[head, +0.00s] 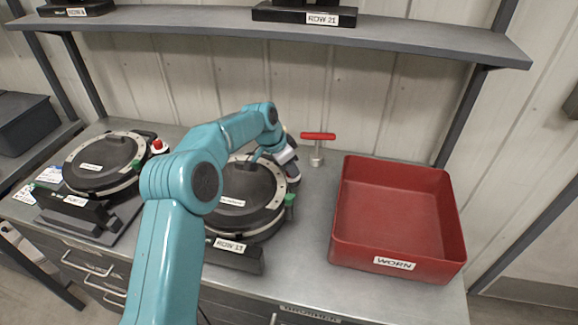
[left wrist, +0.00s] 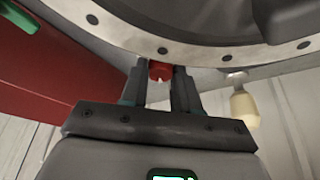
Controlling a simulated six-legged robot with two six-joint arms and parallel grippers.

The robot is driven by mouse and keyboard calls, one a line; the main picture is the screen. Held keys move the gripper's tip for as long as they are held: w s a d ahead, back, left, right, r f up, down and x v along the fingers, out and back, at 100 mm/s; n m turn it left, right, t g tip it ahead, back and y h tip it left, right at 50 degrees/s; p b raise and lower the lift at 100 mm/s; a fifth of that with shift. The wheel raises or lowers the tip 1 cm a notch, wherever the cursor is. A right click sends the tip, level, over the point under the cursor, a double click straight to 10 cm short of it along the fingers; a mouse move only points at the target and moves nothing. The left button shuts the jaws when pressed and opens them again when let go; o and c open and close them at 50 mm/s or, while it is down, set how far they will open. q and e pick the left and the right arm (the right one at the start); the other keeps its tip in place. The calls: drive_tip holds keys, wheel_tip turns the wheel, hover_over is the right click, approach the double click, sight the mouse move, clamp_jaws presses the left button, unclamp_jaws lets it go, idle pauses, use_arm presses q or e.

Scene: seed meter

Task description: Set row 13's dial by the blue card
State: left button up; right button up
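The row 13 seed meter (head: 230,247) stands mid-bench, a black round lid with a pale bolted rim, partly hidden by my teal left arm. My left gripper (head: 285,150) is at the meter's back right edge. In the left wrist view, a small red dial (left wrist: 160,71) sits beside the meter's rim (left wrist: 190,52), between my left gripper's fingers (left wrist: 160,88). The fingers flank it closely with no clear gap. The dial's setting cannot be read. Small cards (head: 49,175) with bluish marks lie by the left meter, too small to read. My right gripper is out of view.
A red bin (head: 395,262) marked WORN stands at right. A red T-handled tool (head: 317,148) stands behind, between meter and bin. Another meter (head: 104,162) with a red knob (head: 157,145) is at left. A shelf (head: 270,25) runs above.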

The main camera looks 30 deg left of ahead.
use_arm(q)
drive_tip(key=shift+s+a+r, duration=0.1)
drive_tip(key=shift+s, duration=0.1)
clamp_jaws()
drive_tip(key=shift+w, duration=0.2)
drive_tip(key=shift+f+n+b, duration=0.2)
drive_tip(key=shift+n+b, duration=0.2)
drive_tip(key=shift+b, duration=0.05)
drive_tip(key=shift+n+b, duration=0.3)
drive_tip(key=shift+n, duration=0.1)
drive_tip(key=shift+d+r+n+t+y, duration=0.15)
drive_tip(key=shift+n+y, duration=0.1)
drive_tip(key=shift+n, duration=0.15)
drive_tip(key=shift+d+n+t+y, duration=0.15)
drive_tip(key=shift+n+y, duration=0.1)
drive_tip(key=shift+n, duration=0.15)
drive_tip(key=shift+a, duration=0.1)
drive_tip(key=o, duration=0.6)
unclamp_jaws()
